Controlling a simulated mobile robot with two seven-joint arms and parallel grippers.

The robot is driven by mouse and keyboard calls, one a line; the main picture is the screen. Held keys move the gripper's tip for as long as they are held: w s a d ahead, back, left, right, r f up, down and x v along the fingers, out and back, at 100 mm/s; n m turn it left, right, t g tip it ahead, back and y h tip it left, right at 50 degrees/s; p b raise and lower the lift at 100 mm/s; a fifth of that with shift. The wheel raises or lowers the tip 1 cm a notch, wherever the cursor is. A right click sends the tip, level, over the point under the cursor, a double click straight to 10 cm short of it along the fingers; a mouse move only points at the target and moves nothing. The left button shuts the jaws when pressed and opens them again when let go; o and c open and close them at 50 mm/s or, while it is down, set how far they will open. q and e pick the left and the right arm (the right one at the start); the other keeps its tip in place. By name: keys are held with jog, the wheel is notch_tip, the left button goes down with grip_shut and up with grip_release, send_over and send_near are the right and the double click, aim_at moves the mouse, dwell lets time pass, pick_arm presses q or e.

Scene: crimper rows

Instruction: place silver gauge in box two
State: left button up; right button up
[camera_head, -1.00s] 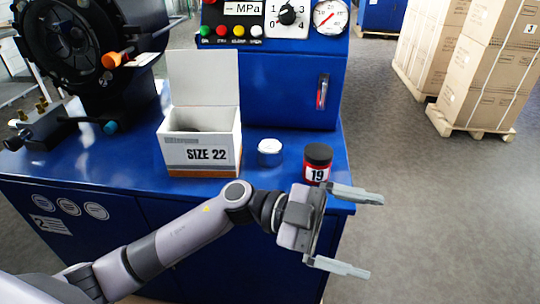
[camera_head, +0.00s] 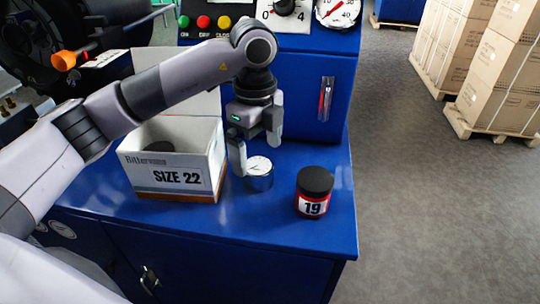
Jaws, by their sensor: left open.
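My right gripper is not in view.
A blue control panel housing (camera_head: 303,75) rises behind. The front of the bench top (camera_head: 240,222) is clear. Cartons (camera_head: 500,70) stand on pallets on the floor at right.

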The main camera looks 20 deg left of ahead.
aim_at(258, 165)
pick_arm(q)
jog(key=shift+w, duration=0.35)
jog(key=shift+f, duration=0.35)
jog(key=shift+s+a+f, duration=0.1)
jog(key=shift+a+f, duration=0.05)
jog(key=shift+f, duration=0.65)
jog(key=shift+w+a+f+p, duration=0.1)
jog(key=shift+w+f+p, duration=0.1)
jog(key=shift+f, duration=0.6)
jog(key=shift+w+a+f+p, duration=0.1)
jog(key=shift+f+p, duration=0.05)
jog(key=shift+f, duration=0.6)
jog(key=shift+w+f+p, duration=0.1)
jog(key=shift+f+p, duration=0.1)
jog(key=shift+f, duration=0.6)
jog(key=c, duration=1.4)
